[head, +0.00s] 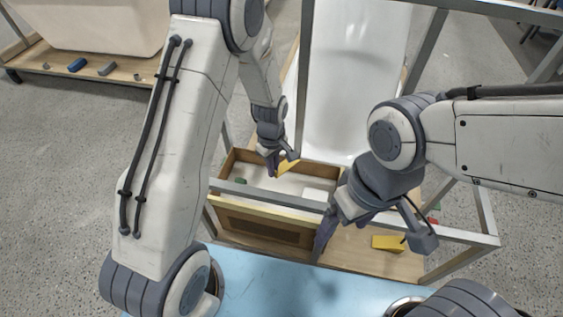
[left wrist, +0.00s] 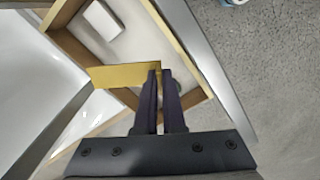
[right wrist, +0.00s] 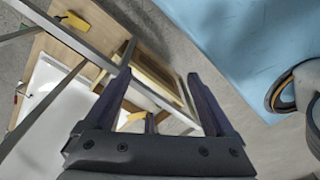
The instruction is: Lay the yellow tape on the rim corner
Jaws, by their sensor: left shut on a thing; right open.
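My left gripper (head: 279,164) is shut on a yellow tape (head: 288,165) and holds it above the open wooden box. In the left wrist view the tape (left wrist: 122,75) sticks out to the left from between the fingertips (left wrist: 161,72). My right gripper (head: 368,243) is open and empty, in front of the frame's near bar; its spread fingers (right wrist: 158,62) also show in the right wrist view. A white tub shell (head: 350,90) stands in the grey frame behind the box. Which rim corner is meant cannot be told.
Grey frame bars (head: 270,195) cross over the wooden box (head: 262,222). A white block (left wrist: 103,20) lies inside the box. A blue surface (head: 290,290) is in front.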

